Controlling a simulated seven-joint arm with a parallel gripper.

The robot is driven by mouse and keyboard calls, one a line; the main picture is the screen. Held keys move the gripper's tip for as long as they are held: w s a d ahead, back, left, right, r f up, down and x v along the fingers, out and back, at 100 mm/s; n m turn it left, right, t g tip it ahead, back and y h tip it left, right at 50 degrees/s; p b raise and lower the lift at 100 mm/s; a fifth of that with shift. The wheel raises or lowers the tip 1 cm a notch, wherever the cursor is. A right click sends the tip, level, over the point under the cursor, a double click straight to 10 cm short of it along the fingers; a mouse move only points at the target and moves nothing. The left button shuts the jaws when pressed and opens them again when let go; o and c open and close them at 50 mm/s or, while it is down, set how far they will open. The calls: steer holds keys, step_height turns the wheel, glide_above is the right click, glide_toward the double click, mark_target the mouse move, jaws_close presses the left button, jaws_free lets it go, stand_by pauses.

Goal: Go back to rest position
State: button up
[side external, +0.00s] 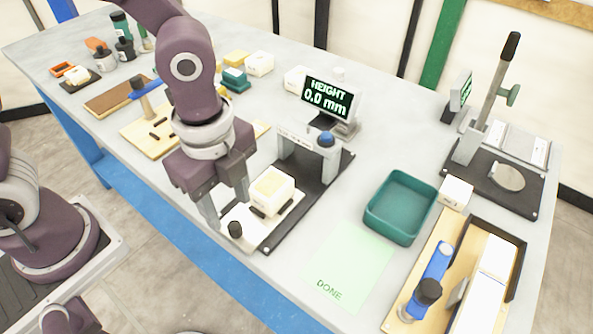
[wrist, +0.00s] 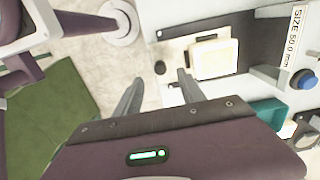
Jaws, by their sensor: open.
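My gripper (side external: 230,207) is open and empty, with its fingers pointing down at the front edge of the table. The block sits on the white plate of a black-based height gauge (side external: 310,152). In the wrist view the open fingers (wrist: 157,90) are apart, and the block (wrist: 214,58) lies beyond them to the upper right, outside the jaws. The gauge display (side external: 328,97) reads HEIGHT 0.0 mm.
A teal tray (side external: 372,216) and a green DONE mat (side external: 350,270) lie right of the gauge. A lever press (side external: 470,145) stands at the far right, and a wooden fixture (side external: 398,310) is at front right. Bottles (side external: 123,48) and a wooden board (side external: 130,132) occupy the left side.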

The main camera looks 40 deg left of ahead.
steer(key=s+a+r+n+t, duration=0.2)
steer(key=a+r+n, duration=0.4)
steer(key=n, duration=0.3)
steer(key=s+a+r+n+t, duration=0.3)
steer(key=a+r+n, duration=0.3)
steer(key=r+n, duration=0.2)
steer(key=shift+s+a+r+n+t, duration=0.2)
steer(key=shift+s+r+n+t, duration=0.1)
steer(key=shift+s+n, duration=0.3)
